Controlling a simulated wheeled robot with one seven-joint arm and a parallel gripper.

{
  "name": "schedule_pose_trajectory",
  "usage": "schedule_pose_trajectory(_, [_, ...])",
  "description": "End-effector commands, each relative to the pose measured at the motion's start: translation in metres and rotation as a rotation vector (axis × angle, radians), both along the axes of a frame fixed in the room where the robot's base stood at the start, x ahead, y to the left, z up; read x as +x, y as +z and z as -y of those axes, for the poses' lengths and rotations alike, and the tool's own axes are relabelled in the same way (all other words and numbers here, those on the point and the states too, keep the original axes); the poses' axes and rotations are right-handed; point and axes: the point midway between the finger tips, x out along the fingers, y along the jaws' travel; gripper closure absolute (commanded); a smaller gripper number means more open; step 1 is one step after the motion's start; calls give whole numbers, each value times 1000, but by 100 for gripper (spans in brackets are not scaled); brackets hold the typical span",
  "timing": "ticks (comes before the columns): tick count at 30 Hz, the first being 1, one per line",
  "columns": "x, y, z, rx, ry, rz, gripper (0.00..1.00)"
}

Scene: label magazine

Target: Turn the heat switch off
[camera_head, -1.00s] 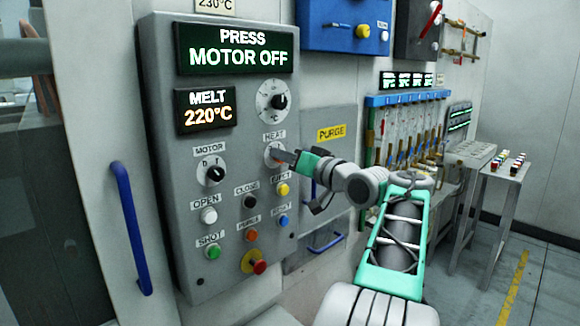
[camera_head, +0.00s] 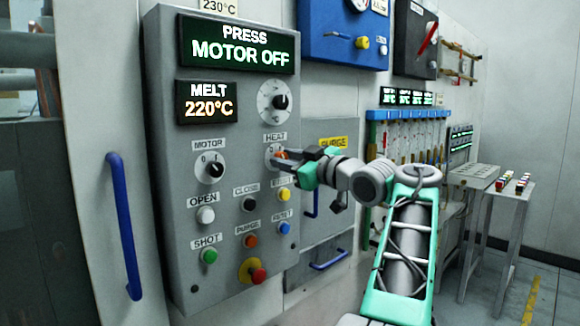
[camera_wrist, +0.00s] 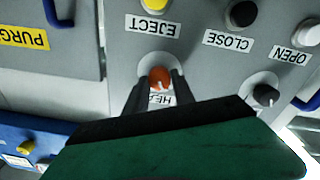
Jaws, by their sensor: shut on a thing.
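The heat switch (camera_wrist: 159,77) is an orange-red round knob on a pale disc, under the HEAT label (camera_head: 275,138) on the grey control panel. In the wrist view it sits between the fingertips of my gripper (camera_wrist: 158,86), which is shut on it. A small white mark shows on the knob; its exact setting is hard to read. In the head view my gripper (camera_head: 284,157) reaches in from the right, and its fingers hide most of the knob (camera_head: 280,155). The press screen (camera_head: 238,41) reads MOTOR OFF.
The motor knob (camera_head: 209,169) is left of the heat switch and a dial (camera_head: 275,101) is above it. Several push buttons and a red emergency knob (camera_head: 257,275) are below. A blue handle (camera_head: 124,226) is on the left. The PURGE panel (camera_head: 333,142) is behind my gripper.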

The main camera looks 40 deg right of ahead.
Motion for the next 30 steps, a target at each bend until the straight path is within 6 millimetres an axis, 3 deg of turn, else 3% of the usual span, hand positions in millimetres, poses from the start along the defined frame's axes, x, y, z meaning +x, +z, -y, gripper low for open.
schedule_pose_trajectory(1, [1, -9, 2, -12, 2, -10, 100])
schedule_pose_trajectory(22, [1, -8, 2, -91, 1, -9, 100])
schedule_pose_trajectory(23, [1, -8, 2, -91, 1, -9, 69])
schedule_pose_trajectory(30, [1, -4, 1, -95, 1, -4, 49])
